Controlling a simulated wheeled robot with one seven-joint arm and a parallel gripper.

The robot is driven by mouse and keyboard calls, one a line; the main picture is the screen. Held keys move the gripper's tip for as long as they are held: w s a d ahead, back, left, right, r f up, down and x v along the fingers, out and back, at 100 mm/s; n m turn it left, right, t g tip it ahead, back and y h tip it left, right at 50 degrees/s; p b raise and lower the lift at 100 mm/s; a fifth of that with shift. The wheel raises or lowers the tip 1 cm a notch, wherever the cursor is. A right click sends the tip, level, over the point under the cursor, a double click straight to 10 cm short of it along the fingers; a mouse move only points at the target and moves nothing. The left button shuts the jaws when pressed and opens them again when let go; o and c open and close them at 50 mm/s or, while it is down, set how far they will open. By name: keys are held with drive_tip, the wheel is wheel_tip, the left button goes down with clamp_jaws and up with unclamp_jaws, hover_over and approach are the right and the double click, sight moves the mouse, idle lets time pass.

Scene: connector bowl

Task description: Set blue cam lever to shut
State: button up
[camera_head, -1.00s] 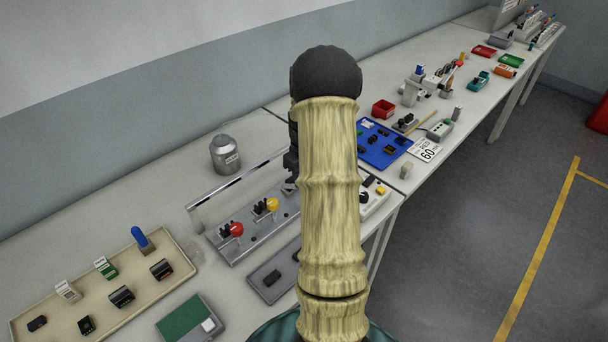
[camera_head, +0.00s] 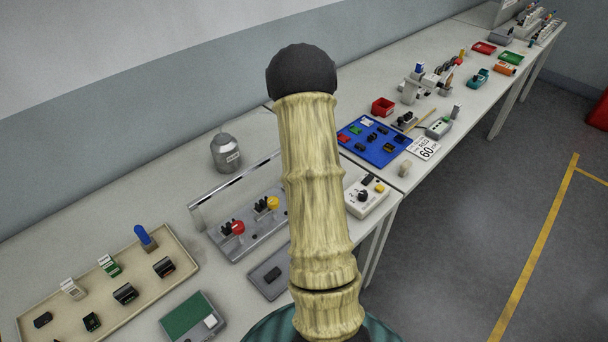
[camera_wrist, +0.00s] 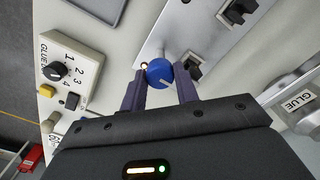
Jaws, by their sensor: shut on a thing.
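The blue cam lever's round knob (camera_wrist: 160,73) shows in the wrist view, with a pale line across it, in front of a grey metal plate (camera_wrist: 178,32). My gripper (camera_wrist: 160,78) has one finger on each side of the knob and is shut on it. In the head view my arm covers the blue lever and my gripper. The red lever knob (camera_head: 238,228) and the yellow lever knob (camera_head: 273,202) stand on the same fixture to the left of my arm.
A white dial box (camera_wrist: 70,72) lies at the left in the wrist view. A grey canister (camera_wrist: 303,97) labelled GLUE is at the right. In the head view, a beige tray (camera_head: 182,242) and a green-topped box (camera_head: 188,314) are left; a blue tray (camera_head: 402,153) is beyond.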

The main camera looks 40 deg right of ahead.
idle(0.4)
drive_tip(key=o, duration=1)
drive_tip(key=shift+c, duration=0.2)
drive_tip(key=shift+r, duration=0.1)
wheel_tip(320, 180, up, 17)
drive_tip(key=b, duration=0.1)
drive_tip(key=shift+r, duration=0.15)
